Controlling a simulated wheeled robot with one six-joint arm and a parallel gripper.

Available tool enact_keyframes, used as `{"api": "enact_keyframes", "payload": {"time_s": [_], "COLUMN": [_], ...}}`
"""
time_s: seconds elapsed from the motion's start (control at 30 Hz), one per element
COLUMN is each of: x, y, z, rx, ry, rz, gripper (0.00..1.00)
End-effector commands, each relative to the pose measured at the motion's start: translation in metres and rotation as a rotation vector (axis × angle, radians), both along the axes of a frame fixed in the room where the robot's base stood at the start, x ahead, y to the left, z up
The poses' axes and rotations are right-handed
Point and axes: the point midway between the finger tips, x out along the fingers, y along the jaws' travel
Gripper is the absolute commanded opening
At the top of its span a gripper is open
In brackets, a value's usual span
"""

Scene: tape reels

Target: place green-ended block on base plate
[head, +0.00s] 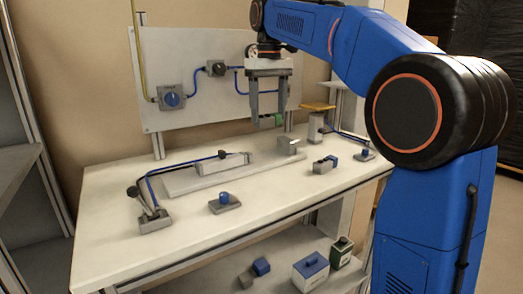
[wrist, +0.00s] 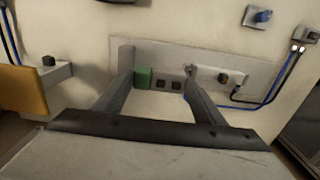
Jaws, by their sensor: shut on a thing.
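My gripper (head: 268,119) hangs above the far right part of the workbench in the head view. It is shut on the green-ended block (head: 279,118); the green end is by the right finger there. In the wrist view my gripper (wrist: 156,76) has the block's green end (wrist: 144,78) beside the left finger, and dark squares show on its grey part. The base plate (head: 185,186) is a long grey plate lying on the bench, below and left of the block and apart from it. It also shows behind the fingers in the wrist view (wrist: 248,70).
An upright panel (head: 190,55) is behind; a yellow-topped post (head: 316,120) is right.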

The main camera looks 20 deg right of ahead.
Motion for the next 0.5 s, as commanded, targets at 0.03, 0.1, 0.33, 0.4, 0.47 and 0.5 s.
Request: {"api": "enact_keyframes", "payload": {"time_s": [0.03,0.1,0.33,0.4,0.47,0.5], "x": [0.000,-0.001,-0.001,0.000,-0.001,0.000], "y": [0.000,0.000,0.000,0.000,0.000,0.000], "z": [0.000,-0.004,-0.041,-0.049,-0.055,-0.057], "rx": [0.000,0.000,-0.001,0.000,-0.001,0.000], "ry": [-0.001,0.000,0.002,0.001,0.002,0.001], "rz": [0.000,0.000,0.000,0.000,0.000,0.000], "gripper": [0.38,0.38,0.38,0.38,0.38,0.38]}}
